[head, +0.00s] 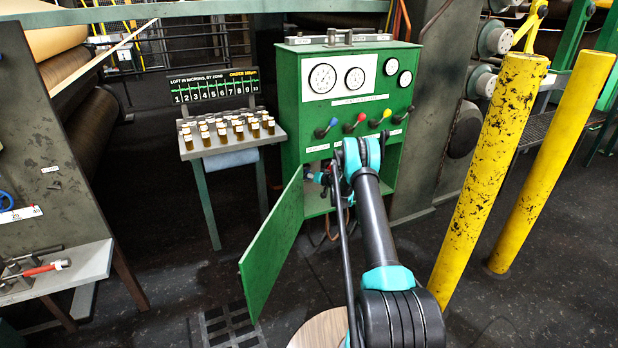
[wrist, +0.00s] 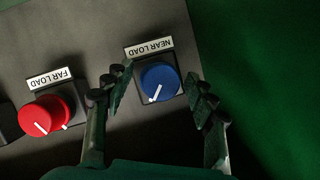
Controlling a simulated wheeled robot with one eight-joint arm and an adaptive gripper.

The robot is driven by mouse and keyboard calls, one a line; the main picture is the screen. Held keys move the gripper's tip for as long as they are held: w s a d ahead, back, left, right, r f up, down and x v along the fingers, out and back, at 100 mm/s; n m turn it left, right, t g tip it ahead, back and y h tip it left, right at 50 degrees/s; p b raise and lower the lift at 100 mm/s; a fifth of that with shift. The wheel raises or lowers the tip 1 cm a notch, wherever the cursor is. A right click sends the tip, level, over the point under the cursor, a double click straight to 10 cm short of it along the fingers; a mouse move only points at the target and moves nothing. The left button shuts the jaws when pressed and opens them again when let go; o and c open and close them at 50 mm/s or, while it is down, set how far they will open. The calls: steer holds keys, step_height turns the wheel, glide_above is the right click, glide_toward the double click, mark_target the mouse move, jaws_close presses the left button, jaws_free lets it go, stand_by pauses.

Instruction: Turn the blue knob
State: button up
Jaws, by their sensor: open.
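The blue knob (wrist: 157,84) is round with a white pointer line and sits on a grey panel under a label reading NEAR LOAD, upside down in the wrist view. My gripper (wrist: 160,88) is open, with one finger on each side of the blue knob. Gaps show between the fingers and the knob, so no hold shows. In the head view, my arm reaches into the open lower part of the green cabinet (head: 290,90), and my arm and the cabinet hide most of my gripper there.
A red knob (wrist: 45,115) labelled FAR LOAD sits left of the blue one. The cabinet door (head: 272,250) hangs open at left. A stand with several small bottles (head: 235,140) is left of the cabinet. Yellow posts (head: 495,170) stand at right.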

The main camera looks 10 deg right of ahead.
steer(key=c, duration=1.2)
steer(key=shift+o, duration=0.2)
steer(key=shift+m+y, duration=0.3)
steer(key=shift+m, duration=0.1)
steer(key=o, duration=1.2)
steer(key=shift+c, duration=0.2)
steer(key=v, duration=1.2)
steer(key=shift+a+r, duration=0.1)
steer(key=shift+r, duration=0.05)
